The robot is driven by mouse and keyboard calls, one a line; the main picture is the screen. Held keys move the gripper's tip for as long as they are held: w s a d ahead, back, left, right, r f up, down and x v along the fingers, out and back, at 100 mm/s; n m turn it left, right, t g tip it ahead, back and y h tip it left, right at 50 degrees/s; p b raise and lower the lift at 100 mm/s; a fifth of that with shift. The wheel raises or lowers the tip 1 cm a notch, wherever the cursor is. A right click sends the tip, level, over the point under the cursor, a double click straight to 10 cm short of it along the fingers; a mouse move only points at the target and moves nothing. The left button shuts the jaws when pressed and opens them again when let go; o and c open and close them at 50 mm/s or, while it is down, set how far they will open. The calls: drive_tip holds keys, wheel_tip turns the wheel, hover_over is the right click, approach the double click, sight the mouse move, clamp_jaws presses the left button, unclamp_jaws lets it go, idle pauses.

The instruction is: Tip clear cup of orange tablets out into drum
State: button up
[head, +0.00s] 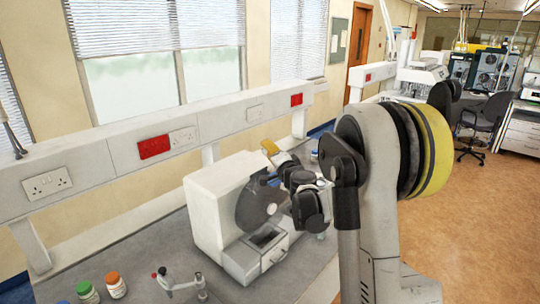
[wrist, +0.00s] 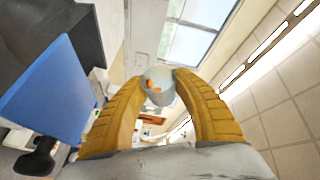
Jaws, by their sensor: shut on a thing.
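The clear cup (wrist: 160,74) is between the two yellow fingers of my gripper (wrist: 160,88) in the wrist view. My gripper is shut on it. A few orange tablets (wrist: 152,86) show in the cup. How far the cup is tilted is hard to tell. In the head view my gripper (head: 270,147) is up above the white machine, with a yellow finger showing; the cup cannot be made out there. The drum (head: 256,205) is the dark round part on the front of the white machine (head: 215,207). My arm partly hides its right side.
Jars with a green lid (head: 87,290) and an orange lid (head: 115,284) stand at the front left of the grey bench (head: 160,255). A small metal stand (head: 180,284) is beside them. A white socket rail (head: 110,150) runs behind the machine.

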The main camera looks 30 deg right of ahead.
drive_tip(key=shift+s+a+f+n+t+b, duration=0.1)
drive_tip(key=shift+a+n+t+b, duration=0.2)
drive_tip(key=shift+n+b, duration=0.5)
drive_tip(key=shift+s+a+f+n+t+b, duration=0.15)
drive_tip(key=shift+n+t+b, duration=0.3)
drive_tip(key=shift+n+b, duration=0.3)
drive_tip(key=shift+w+a+r+n+t+b, duration=0.1)
drive_tip(key=shift+a+n+t+b, duration=0.2)
drive_tip(key=shift+n+b, duration=0.5)
drive_tip(key=shift+s+a+n+t+y+b, duration=0.15)
drive_tip(key=shift+n+t+y+b, duration=0.25)
drive_tip(key=shift+n+b, duration=0.4)
